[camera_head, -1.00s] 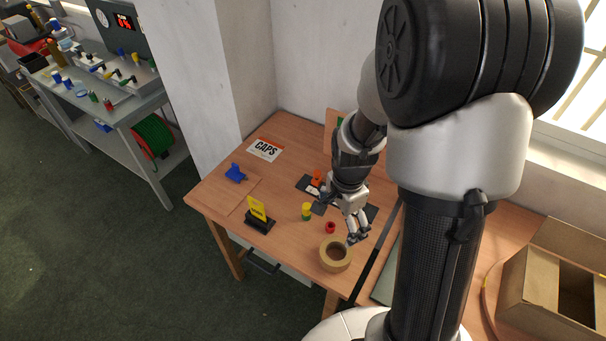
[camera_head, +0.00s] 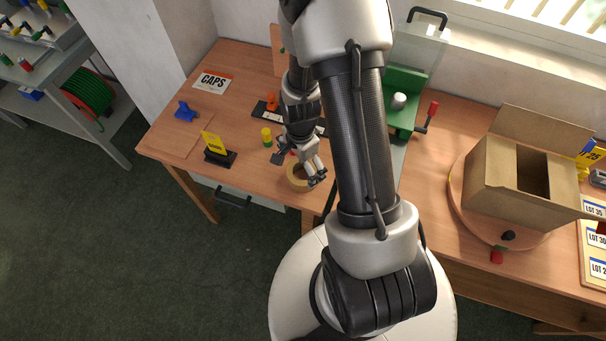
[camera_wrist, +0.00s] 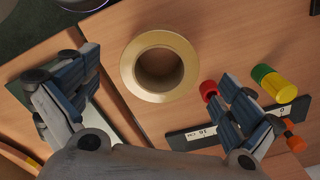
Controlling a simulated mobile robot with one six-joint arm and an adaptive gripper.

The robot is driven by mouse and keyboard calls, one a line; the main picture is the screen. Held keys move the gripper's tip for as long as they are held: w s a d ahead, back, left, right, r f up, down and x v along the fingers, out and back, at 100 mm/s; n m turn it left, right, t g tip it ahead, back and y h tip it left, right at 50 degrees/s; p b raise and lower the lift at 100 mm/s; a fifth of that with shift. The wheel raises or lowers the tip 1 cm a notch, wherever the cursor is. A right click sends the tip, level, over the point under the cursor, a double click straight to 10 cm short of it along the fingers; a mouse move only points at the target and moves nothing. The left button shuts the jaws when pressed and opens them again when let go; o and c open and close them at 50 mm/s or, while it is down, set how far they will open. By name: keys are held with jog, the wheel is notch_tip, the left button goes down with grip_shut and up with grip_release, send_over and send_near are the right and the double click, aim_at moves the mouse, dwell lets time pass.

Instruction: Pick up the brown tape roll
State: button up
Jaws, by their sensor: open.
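The brown tape roll (camera_head: 297,178) lies flat on the wooden table near its front edge, partly covered by my gripper in the head view. In the wrist view the tape roll (camera_wrist: 139,68) shows whole, its round hole facing the camera. My gripper (camera_head: 316,178) is over the right side of the roll in the head view. In the wrist view my gripper (camera_wrist: 158,100) is open, its two fingers spread apart, with the roll lying ahead between and beyond them. Nothing is between the fingers' pads.
A red cap (camera_wrist: 208,89) and a yellow-green cylinder (camera_wrist: 273,83) stand close to the right finger. A dark marked strip (camera_wrist: 195,137) lies nearby. A yellow sign (camera_head: 212,143), a blue part (camera_head: 186,111) and a cardboard box (camera_head: 493,182) are farther off.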

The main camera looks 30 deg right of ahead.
jog(key=f+b, duration=0.1)
jog(key=f, duration=0.4)
jog(key=shift+w+d+b, duration=0.1)
jog(key=shift+d+b, duration=0.1)
jog(key=shift+b, duration=0.2)
jog(key=c, duration=1.1)
